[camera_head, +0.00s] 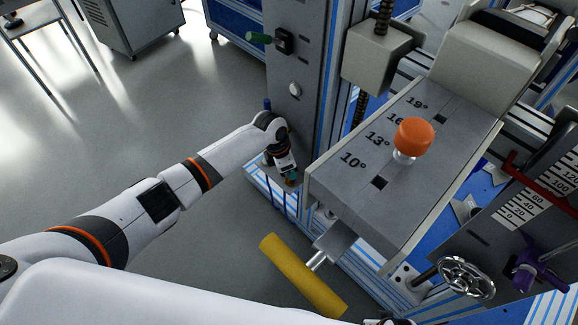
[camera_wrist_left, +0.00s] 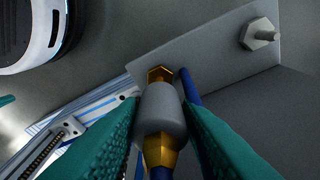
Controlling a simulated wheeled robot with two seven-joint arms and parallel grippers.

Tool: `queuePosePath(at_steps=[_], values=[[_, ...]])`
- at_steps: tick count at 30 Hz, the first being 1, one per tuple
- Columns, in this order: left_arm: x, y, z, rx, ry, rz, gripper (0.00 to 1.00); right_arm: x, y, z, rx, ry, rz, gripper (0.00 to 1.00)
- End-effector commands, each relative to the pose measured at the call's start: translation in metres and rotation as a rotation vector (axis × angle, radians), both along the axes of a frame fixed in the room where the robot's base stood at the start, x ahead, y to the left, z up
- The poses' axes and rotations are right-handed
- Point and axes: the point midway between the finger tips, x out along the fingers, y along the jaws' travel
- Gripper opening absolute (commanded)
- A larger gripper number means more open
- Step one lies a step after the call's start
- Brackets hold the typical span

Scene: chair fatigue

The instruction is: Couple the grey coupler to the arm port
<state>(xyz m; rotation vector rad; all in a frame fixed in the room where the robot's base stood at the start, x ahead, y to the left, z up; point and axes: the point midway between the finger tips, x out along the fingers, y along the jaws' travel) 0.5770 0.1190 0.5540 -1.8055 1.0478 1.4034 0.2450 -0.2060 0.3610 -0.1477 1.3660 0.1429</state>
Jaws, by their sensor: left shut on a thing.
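My left gripper (camera_head: 290,180) is low beside the grey machine column in the head view. In the left wrist view its teal fingers (camera_wrist_left: 163,125) are shut on the grey coupler (camera_wrist_left: 162,108), a rounded grey sleeve with a brass part below it. A brass hex fitting (camera_wrist_left: 160,75), apparently the arm port, shows directly beyond the coupler's far end, against a grey plate. The coupler lines up closely with it, but I cannot tell whether they are joined. The coupler is too small to make out in the head view.
A grey plate (camera_wrist_left: 215,55) with a hex bolt (camera_wrist_left: 261,35) lies close ahead. A blue hose (camera_wrist_left: 189,88) runs beside the coupler. The angle-marked block (camera_head: 345,190) with an orange knob (camera_head: 413,135) and a yellow roller (camera_head: 300,274) stand right of the gripper. Open floor lies left.

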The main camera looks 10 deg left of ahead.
Motion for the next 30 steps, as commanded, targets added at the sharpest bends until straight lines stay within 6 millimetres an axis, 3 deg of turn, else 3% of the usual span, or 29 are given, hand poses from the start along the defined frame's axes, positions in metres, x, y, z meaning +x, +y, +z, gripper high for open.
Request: queuePosePath(at_steps=[30], values=[[0.0001,-0.001,-0.0089,-0.002,0.0,0.001,0.0,-0.0035,0.0006,-0.0037,0.0,0.011,0.001,0.0]])
